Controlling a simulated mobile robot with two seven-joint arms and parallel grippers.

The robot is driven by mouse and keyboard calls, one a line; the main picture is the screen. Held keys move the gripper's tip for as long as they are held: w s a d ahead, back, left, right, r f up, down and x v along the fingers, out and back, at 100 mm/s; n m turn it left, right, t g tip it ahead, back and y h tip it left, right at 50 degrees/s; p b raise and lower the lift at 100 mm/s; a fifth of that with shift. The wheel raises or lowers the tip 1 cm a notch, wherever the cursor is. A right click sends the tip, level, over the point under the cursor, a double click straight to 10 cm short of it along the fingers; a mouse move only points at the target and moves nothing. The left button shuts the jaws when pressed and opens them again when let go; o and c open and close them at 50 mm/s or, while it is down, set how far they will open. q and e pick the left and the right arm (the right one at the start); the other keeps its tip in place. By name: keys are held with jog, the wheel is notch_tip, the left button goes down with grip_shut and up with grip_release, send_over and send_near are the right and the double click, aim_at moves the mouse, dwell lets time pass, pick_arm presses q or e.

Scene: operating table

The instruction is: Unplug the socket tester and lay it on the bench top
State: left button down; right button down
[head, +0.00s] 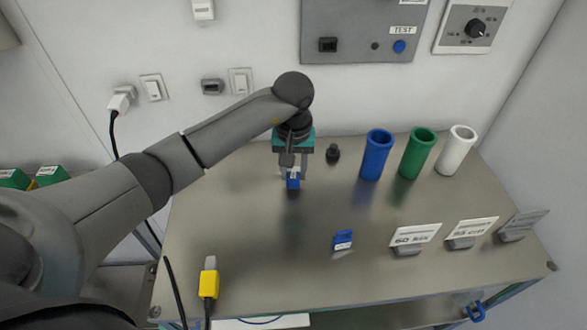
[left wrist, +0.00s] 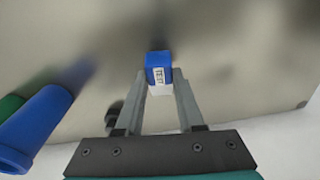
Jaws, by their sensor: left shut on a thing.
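The socket tester (head: 293,182) is a small blue and white block. It is between the fingertips of my left gripper (head: 292,172), over the back middle of the bench top (head: 240,230). I cannot tell whether the tester touches the bench. It is away from the wall sockets. My right gripper is not in view.
Blue (head: 376,155), green (head: 417,153) and white (head: 456,150) tubes stand at the back right, with a dark knob (head: 333,153) beside them. A blue labelled block (head: 342,240), label stands (head: 414,236) and a yellow connector (head: 208,280) occupy the front. The middle left is clear.

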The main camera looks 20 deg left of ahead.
pick_arm(q)
jog(key=shift+c, duration=2.2)
grip_release()
jog(key=shift+r, duration=0.1)
notch_tip(320, 180, up, 15)
jog(key=s+p, duration=0.1)
jog(key=shift+d+p, duration=0.2)
jog(key=shift+p, duration=0.1)
jog(key=shift+s, duration=0.1)
